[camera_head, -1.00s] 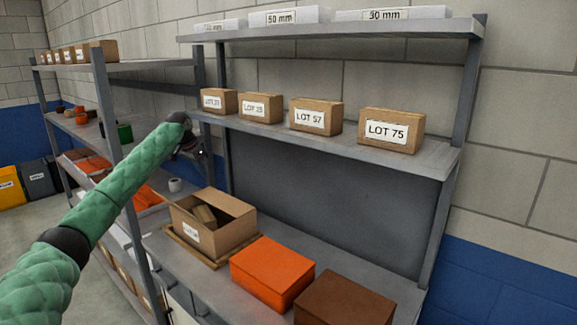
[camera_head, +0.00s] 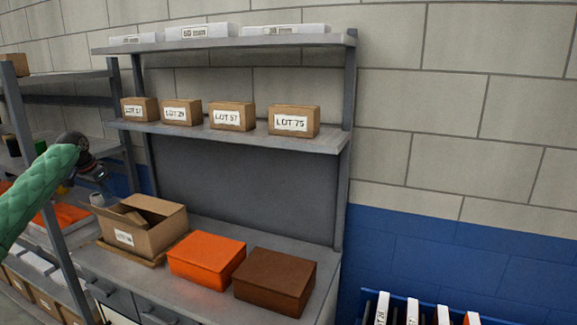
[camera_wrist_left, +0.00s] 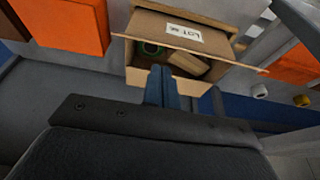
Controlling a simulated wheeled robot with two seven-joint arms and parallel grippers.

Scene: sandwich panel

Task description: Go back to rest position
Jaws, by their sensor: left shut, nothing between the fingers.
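My left arm, in a green quilted sleeve, comes in from the left in the head view. Its left gripper (camera_head: 98,172) is raised at the left, in front of the shelving and near the open cardboard box. In the left wrist view the fingers of the left gripper (camera_wrist_left: 162,72) are together with nothing between them. They point toward the open cardboard box (camera_wrist_left: 140,76). That box also shows in the head view (camera_head: 165,234), on the lower shelf, with smaller items inside. My right gripper is not in view.
An orange box (camera_head: 207,260) and a brown box (camera_head: 275,281) stand beside the cardboard box on the lower shelf (camera_head: 222,231). Several labelled LOT boxes (camera_head: 232,116) line the middle shelf. White boxes (camera_head: 200,32) lie on top. A blue bin (camera_head: 398,306) with labelled items is at lower right.

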